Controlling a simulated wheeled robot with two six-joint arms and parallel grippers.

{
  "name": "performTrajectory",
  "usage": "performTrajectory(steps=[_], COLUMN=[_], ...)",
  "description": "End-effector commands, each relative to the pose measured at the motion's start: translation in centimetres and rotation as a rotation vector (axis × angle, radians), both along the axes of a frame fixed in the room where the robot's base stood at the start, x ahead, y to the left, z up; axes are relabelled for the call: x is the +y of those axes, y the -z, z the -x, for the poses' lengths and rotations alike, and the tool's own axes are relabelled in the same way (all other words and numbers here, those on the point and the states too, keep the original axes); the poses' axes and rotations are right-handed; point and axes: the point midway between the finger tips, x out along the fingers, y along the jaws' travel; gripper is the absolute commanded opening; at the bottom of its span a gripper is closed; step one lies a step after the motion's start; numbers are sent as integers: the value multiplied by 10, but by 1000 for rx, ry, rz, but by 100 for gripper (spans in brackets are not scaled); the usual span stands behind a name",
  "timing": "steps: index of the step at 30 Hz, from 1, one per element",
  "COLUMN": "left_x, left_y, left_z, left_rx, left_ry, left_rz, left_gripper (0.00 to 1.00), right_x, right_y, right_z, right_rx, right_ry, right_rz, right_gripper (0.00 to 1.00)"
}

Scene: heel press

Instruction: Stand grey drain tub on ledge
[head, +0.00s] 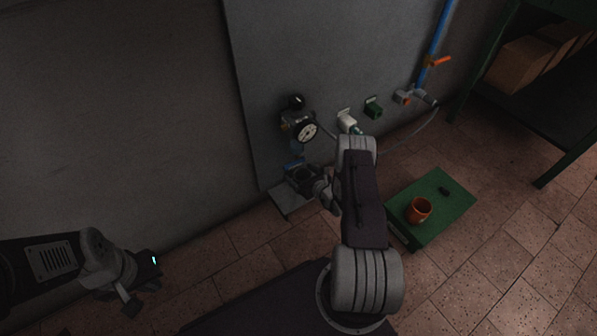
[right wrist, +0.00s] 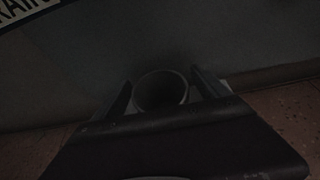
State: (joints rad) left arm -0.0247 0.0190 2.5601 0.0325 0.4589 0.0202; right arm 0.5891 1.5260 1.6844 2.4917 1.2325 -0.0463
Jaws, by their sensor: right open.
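The grey drain tub (right wrist: 161,90) shows in the right wrist view as a round, dark-mouthed rim between my right gripper's fingers. My right gripper (right wrist: 164,88) is open, with one finger on each side of the tub. The pale ledge (head: 289,204) juts from the wall's foot in the head view, below the gauge. My right gripper (head: 310,180) is over it there and partly hides the tub. I cannot tell whether the tub's base rests on the ledge. My left gripper (head: 143,284) is away at the lower left, small and dark, with no object seen in it.
A pressure gauge (head: 307,131) with fittings is on the wall panel just above the ledge. A green shelf (head: 541,171) with boxes stands right.

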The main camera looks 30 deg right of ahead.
Motion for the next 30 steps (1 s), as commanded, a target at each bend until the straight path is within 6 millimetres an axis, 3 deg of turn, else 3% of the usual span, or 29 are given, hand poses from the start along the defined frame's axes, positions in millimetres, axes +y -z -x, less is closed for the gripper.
performTrajectory(steps=[1,3,12,17,30], left_x=[0,0,0,0,0], left_y=[-19,-31,-63,-64,-63], left_z=[0,0,0,0,0], left_rx=[0,0,0,0,0], left_ry=[0,0,0,0,0], left_rz=[0,0,0,0,0], left_gripper=[0,0,0,0,0], right_x=[-2,-3,-7,-7,-7], right_y=[-14,-22,-41,-42,-41], right_z=[12,30,88,96,96], right_rx=[4,4,2,-1,-1], right_ry=[5,5,2,-1,-1], right_rz=[-5,-5,-3,-1,-1], right_gripper=[85,85,85,85,85])
